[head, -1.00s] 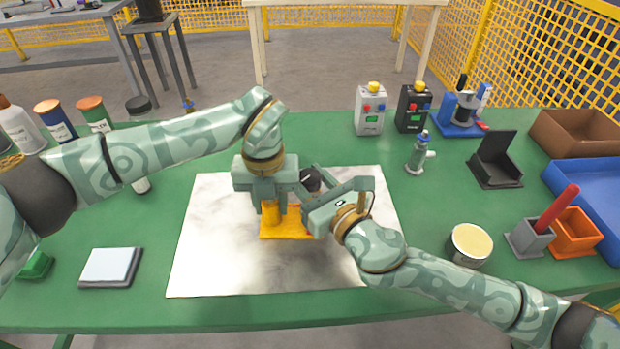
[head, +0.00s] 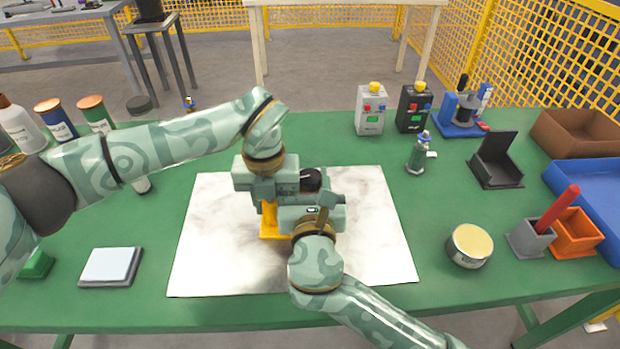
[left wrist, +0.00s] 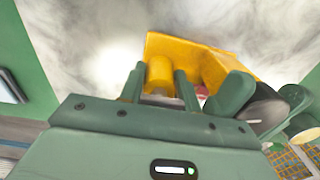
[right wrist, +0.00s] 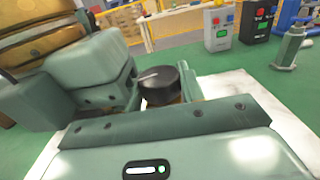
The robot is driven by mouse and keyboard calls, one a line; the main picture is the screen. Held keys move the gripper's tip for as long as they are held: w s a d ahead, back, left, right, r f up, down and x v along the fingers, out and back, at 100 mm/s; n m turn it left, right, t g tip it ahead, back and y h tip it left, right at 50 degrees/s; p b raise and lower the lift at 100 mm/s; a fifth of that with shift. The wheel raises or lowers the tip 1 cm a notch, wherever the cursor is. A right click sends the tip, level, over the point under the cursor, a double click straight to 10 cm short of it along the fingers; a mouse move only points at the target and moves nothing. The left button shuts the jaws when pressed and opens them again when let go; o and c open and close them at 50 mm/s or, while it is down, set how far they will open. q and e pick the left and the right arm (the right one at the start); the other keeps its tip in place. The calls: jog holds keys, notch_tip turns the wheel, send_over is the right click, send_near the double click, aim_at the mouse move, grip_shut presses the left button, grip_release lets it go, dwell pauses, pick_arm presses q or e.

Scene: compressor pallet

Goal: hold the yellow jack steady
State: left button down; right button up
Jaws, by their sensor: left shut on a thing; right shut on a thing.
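The yellow jack (head: 272,228) stands on the pale marbled sheet at the middle of the table, partly hidden by my grippers. My left gripper (head: 270,200) comes from above and is shut on the jack's upright yellow post. In the left wrist view its two fingers flank that post (left wrist: 158,78), and the jack's flat yellow part lies beyond. My right gripper (head: 305,205) is close beside the left one. A black round piece (right wrist: 160,85) with a pale line on top shows right at the right gripper's fingers, which seem closed on it; their tips are mostly hidden.
The marbled sheet (head: 220,265) is bare around the jack. A round tin (head: 469,245) is at right, a white-topped pad (head: 110,266) at left.

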dwell(0.4)
jog(key=o, duration=0.7)
